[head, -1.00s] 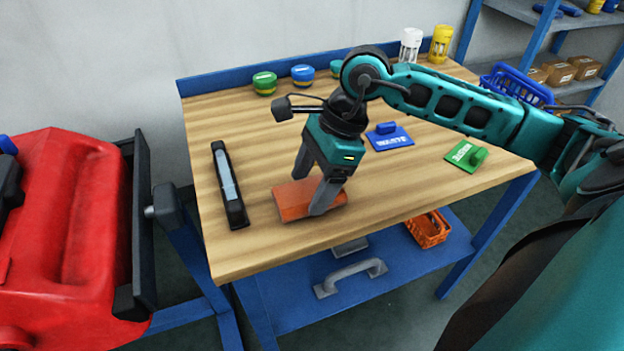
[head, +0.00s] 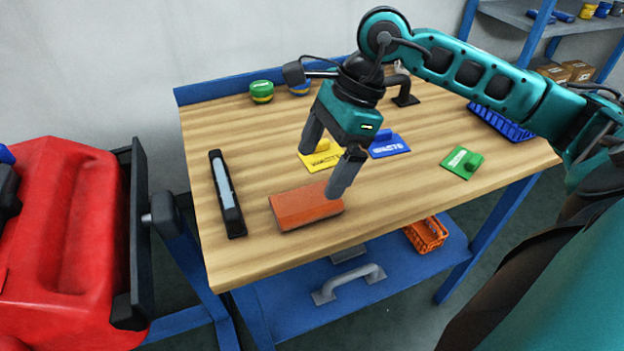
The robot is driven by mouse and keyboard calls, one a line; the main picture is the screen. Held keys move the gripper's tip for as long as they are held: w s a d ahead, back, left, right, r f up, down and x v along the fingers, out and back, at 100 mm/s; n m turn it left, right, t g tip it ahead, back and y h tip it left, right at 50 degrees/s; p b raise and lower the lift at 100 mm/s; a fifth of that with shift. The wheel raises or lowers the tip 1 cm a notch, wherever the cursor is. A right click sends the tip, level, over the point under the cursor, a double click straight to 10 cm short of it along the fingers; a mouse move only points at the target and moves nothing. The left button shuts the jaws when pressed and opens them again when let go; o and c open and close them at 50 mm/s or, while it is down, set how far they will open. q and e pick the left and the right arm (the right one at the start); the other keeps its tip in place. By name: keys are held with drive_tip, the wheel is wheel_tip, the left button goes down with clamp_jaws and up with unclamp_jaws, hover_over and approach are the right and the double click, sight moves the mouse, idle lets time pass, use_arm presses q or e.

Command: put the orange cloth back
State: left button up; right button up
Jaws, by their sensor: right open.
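The orange cloth (head: 303,207) lies flat, as a folded rectangle, on the wooden tabletop near its front edge. My right gripper (head: 322,172) is open and empty, its fingers pointing down. It is above the table over the far side of the cloth, and one finger overlaps the cloth's right end in the picture. I cannot tell any contact; the gripper appears raised clear of the cloth. My left gripper is not in view.
A black tray with a pale bar (head: 227,194) lies left of the cloth. Yellow (head: 322,157), blue (head: 389,146) and green (head: 462,161) labelled plates lie behind and right. Green (head: 261,91) and blue tubs stand at the back. An orange basket (head: 427,235) is on the lower shelf.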

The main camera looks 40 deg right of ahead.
drive_tip(key=v, duration=0.6)
drive_tip(key=shift+s+f, duration=0.1)
drive_tip(key=shift+f, duration=0.05)
idle(0.3)
